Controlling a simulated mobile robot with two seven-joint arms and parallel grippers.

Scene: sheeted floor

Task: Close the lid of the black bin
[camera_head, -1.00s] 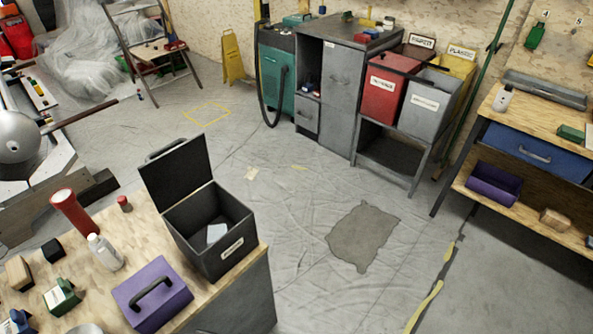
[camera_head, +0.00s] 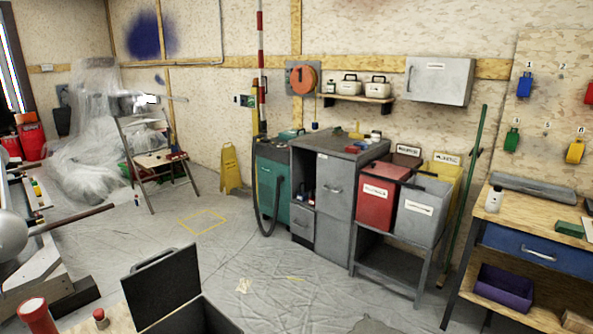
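The black bin (camera_head: 205,318) stands on the wooden workbench at the bottom of the head view, cut off by the lower edge. Its black lid (camera_head: 161,288) is open and stands upright at the back left, with a handle on its upper edge. The bin's inside and front are mostly out of frame. Neither of my grippers shows in the view.
The wooden workbench (camera_head: 118,322) carries a red cylinder (camera_head: 33,314) and a small red-capped item (camera_head: 101,319). Open floor (camera_head: 262,275) lies beyond it. A red bin (camera_head: 376,205) and a grey bin (camera_head: 416,222) stand on a metal stand. A stepladder (camera_head: 158,165) stands further back.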

